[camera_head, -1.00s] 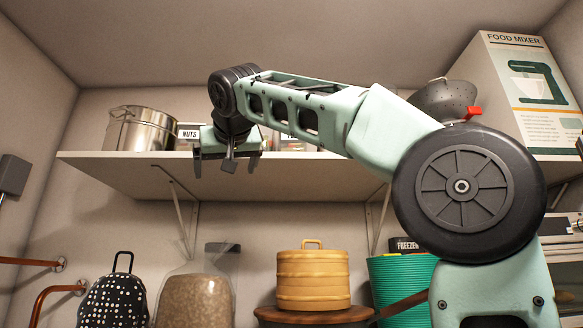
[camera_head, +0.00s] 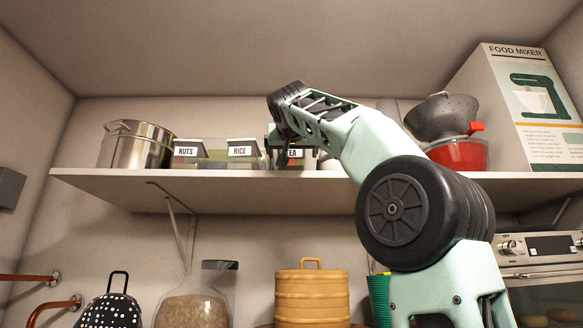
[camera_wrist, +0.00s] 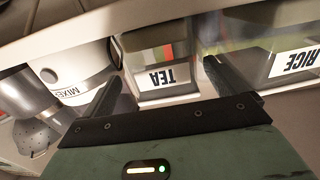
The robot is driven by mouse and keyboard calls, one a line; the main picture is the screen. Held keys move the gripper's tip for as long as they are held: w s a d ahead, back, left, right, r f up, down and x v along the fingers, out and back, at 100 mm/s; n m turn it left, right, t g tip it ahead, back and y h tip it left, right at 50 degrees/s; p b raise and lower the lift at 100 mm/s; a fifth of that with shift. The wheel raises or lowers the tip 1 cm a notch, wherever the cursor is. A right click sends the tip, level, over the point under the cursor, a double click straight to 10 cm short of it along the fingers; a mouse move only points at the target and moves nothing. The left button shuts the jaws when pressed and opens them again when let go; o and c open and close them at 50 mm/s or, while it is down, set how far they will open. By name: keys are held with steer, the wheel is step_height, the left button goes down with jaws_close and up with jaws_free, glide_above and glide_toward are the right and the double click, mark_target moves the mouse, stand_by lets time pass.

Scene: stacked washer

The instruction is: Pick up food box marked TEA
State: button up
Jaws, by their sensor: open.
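The TEA food box (camera_head: 295,154) stands on the shelf, clear-sided with a white label, partly hidden behind my arm in the head view. In the wrist view the TEA box (camera_wrist: 159,77) appears upside down, with colourful contents. My gripper (camera_wrist: 163,72) is open, its two dark fingers spread toward either side of the box front. The box appears between the fingers; I cannot tell whether they touch it. In the head view my gripper (camera_head: 284,142) is at the shelf front, before the box.
The RICE box (camera_wrist: 285,60) is close beside the TEA box, with the NUTS box (camera_head: 188,152) beyond. A white canister (camera_wrist: 72,72) stands on the other side. The shelf edge (camera_head: 200,180) runs below. A steel pot (camera_head: 136,146) and a red bowl (camera_head: 458,153) stand farther off.

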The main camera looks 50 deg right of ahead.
steer(key=p+x, duration=0.3)
steer(key=x, duration=0.2)
steer(key=shift+w+r, duration=0.1)
steer(key=shift+w, duration=0.2)
steer(key=shift+w+d, duration=0.2)
steer(key=shift+d, duration=0.1)
steer(key=c, duration=1.3)
steer(key=shift+a, duration=0.1)
